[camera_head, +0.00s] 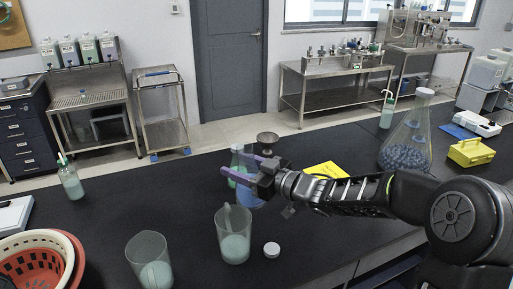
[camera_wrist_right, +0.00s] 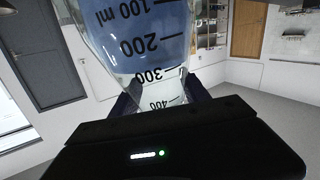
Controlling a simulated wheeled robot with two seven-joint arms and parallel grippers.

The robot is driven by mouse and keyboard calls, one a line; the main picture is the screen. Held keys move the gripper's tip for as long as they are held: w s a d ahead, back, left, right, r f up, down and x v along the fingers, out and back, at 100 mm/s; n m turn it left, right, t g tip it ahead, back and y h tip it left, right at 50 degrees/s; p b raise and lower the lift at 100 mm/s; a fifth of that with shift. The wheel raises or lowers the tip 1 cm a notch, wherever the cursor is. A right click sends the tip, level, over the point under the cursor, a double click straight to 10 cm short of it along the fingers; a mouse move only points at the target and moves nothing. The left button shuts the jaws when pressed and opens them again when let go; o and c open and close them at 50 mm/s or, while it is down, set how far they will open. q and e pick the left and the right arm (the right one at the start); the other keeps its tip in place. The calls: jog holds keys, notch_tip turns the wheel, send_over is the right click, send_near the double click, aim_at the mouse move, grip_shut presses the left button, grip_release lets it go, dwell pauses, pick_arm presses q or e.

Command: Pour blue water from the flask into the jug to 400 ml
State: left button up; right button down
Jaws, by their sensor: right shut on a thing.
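The flask (camera_head: 250,199) with blue water is in my right gripper (camera_head: 238,164), above the black bench. In the right wrist view the clear flask (camera_wrist_right: 150,50) shows marks from 100 to 400 ml, and the blue water lies against the 100 to 300 part. The gripper's fingers are on both sides of the glass, partly hidden by the flask. Two clear jug-like vessels stand upright below: one (camera_head: 233,247) nearer the gripper, another (camera_head: 150,272) at front left. Both hold pale green contents; I cannot tell which is the jug. My left gripper is not in view.
A white cap (camera_head: 272,250) lies beside the nearer vessel. A large flask of dark beads (camera_head: 405,145), a yellow box (camera_head: 471,152) and a yellow item (camera_head: 327,170) are right.

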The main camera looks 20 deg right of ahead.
jog(key=shift+s+f, duration=0.2)
jog(key=shift+s, duration=0.05)
jog(key=shift+n, duration=0.3)
jog(key=shift+s+d+r, duration=0.15)
jog(key=shift+s, duration=0.2)
jog(key=shift+w, duration=0.2)
jog(key=shift+d+f+n+g, duration=0.3)
jog(key=shift+f+n, duration=0.1)
jog(key=shift+f, duration=0.1)
jog(key=shift+d+f+n+h, duration=0.2)
jog(key=shift+f+n+h, duration=0.2)
jog(key=shift+f, duration=0.05)
jog(key=shift+f, duration=0.15)
jog(key=shift+d+f+n+g, duration=0.25)
jog(key=shift+d+n+g, duration=0.05)
jog(key=shift+h, duration=0.3)
